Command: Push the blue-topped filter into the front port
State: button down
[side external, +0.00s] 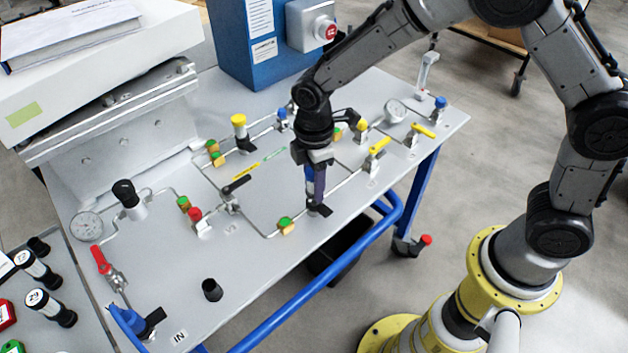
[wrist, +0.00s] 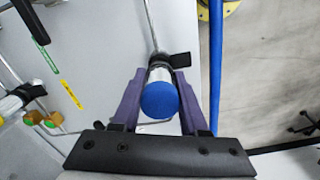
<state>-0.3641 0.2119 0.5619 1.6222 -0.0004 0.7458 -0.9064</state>
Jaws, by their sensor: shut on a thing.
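The blue-topped filter (wrist: 160,98) is between the two purple fingers of my gripper (wrist: 160,80) in the wrist view, with its round blue cap facing the camera and its silver body behind. My gripper (side external: 315,190) is shut on it above the front part of the bench in the side external view. The filter (side external: 309,186) looks upright there, mostly covered by the fingers. A black fitting, seemingly the front port (side external: 322,210), is at its lower end and also shows in the wrist view (wrist: 180,60). I cannot tell how deep the filter sits in it.
Thin pipes, yellow-handled valves (side external: 378,147) and a gauge (side external: 396,110) surround the work area. An empty black cup (side external: 212,290) stands near the front left. A blue rail (side external: 300,310) runs along the bench's front edge. A blue box (side external: 262,50) stands at the back.

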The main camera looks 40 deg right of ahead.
jog(key=shift+f, duration=1.05)
dwell(0.9)
jog(key=shift+c, duration=1.8)
grip_release()
